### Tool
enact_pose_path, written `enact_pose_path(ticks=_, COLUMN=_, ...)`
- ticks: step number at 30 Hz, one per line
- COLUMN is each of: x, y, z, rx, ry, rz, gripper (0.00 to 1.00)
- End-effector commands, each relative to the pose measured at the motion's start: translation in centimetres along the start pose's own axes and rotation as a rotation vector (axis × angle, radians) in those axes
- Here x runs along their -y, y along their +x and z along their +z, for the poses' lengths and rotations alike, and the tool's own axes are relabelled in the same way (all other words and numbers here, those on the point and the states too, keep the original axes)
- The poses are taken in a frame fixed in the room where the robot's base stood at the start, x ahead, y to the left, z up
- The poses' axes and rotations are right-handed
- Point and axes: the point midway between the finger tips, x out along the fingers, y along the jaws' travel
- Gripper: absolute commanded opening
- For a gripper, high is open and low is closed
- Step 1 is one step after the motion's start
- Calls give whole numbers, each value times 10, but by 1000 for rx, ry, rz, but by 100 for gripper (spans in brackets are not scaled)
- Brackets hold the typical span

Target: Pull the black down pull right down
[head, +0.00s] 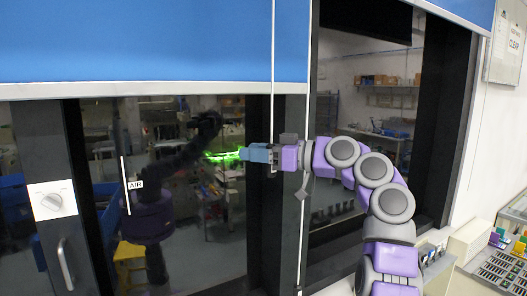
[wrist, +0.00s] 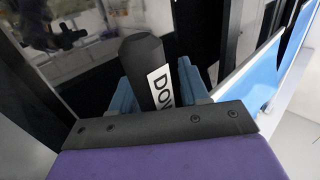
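The black down pull (wrist: 140,72) shows in the wrist view, tilted, with a white label (wrist: 160,88) reading "DOW" and the rest cut off. It lies between the two blue fingers of my gripper (wrist: 158,90). The left finger is partly behind it and the right finger is close beside the label. I cannot tell whether both fingers press on it. In the head view my gripper (head: 258,153) is at the window frame, where a white cord (head: 272,60) comes down from the blue blind (head: 160,40). The pull cannot be made out there.
A second cord (head: 303,130) hangs just right, with a grey diamond-shaped piece (head: 303,193) on it. Dark glass panels reflect my arm. A white switch plate (head: 52,199) and a door handle (head: 65,264) are at left. A shelf of coloured parts (head: 500,270) stands at lower right.

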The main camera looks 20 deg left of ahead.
Motion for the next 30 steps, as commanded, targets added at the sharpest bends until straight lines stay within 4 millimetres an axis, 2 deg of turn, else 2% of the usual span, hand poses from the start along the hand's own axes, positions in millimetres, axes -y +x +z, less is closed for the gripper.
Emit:
enact_pose_path(ticks=1, x=-2, y=-9, z=-2, rx=-5, ry=0, rz=5, gripper=40)
enact_pose_path(ticks=7, x=-3, y=-37, z=-7, rx=-20, ry=-1, rz=7, gripper=20)
enact_pose_path(ticks=13, x=-4, y=-43, z=-8, rx=-22, ry=-3, rz=12, gripper=1)
enact_pose_path(ticks=25, x=-6, y=-28, z=-5, rx=-18, ry=0, rz=13, gripper=0)
enact_pose_path(ticks=30, x=-6, y=-23, z=7, rx=-15, ry=1, rz=12, gripper=0)
